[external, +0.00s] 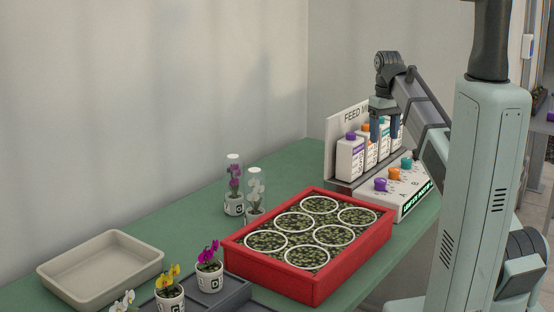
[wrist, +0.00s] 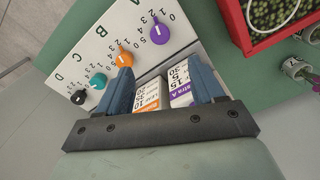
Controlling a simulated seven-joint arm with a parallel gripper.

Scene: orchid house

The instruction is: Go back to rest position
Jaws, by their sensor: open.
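My gripper (external: 385,130) is raised at the feed station on the right of the external view, in front of the row of white bottles. In the wrist view my gripper (wrist: 160,68) shows two blue fingers spread apart. A bottle with an orange label (wrist: 147,95) and one with a purple label (wrist: 180,88) appear between and beyond the fingers. I cannot tell whether the fingers touch them. In the external view a purple-capped bottle (external: 349,158) stands upright at the left end of the row, and my gripper partly hides the others.
The white dosing panel (external: 405,190) has coloured knobs, including a purple knob (wrist: 160,33). A red crate (external: 318,293) of circled moss spots stands on the green table (external: 195,205). Potted orchids, including a magenta one (external: 209,268), and an empty beige tray (external: 100,290) are at left.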

